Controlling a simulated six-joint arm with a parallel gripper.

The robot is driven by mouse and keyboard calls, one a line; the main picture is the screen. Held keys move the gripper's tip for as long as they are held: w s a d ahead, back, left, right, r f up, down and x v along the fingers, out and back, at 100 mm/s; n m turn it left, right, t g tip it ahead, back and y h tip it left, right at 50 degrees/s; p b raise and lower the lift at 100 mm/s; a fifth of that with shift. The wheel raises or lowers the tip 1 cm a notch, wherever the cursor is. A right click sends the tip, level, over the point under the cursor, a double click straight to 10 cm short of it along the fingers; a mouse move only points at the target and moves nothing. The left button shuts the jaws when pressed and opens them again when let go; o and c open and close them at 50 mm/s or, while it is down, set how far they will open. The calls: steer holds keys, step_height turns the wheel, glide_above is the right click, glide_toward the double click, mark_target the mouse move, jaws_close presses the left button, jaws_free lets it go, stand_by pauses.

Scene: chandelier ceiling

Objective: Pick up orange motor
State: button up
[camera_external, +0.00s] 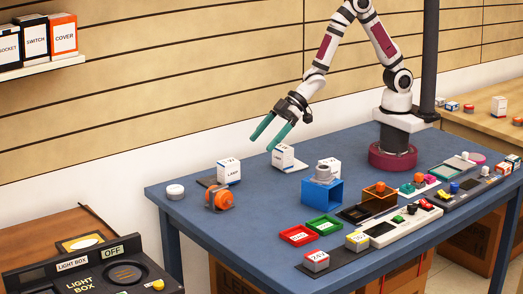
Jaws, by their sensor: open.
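The orange motor (220,199) is a round orange body with a grey band. It sits on the blue table (260,245) near its left front edge, in front of a white box labelled LAMP (229,171). My gripper (268,141) has two teal fingers, spread apart with nothing between them. It hangs above the back of the table, up and to the right of the motor and clear of it.
A white round piece (175,191) lies left of the motor. A white box (283,157) stands below my gripper. A blue box (322,193) with a grey part on top, and red (299,236) and green (324,225) trays, stand to the right. The table's front left is clear.

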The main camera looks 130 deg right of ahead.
steer(key=w+f+n+t+y, duration=0.2)
steer(key=w+f+t, duration=0.1)
steer(key=w+f, duration=0.1)
glide_toward(223, 186)
steer(key=shift+n+t+y, duration=0.3)
steer(key=shift+t+y, duration=0.1)
steer(key=w+f, duration=0.2)
steer(key=w, duration=0.1)
steer(key=w+f, duration=0.1)
steer(key=w, duration=0.1)
steer(key=shift+d+f, duration=0.2)
steer(key=x, duration=0.5)
steer(key=shift+w+a, duration=0.2)
steer(key=shift+w, duration=0.2)
steer(key=shift+r, duration=0.1)
jaws_close()
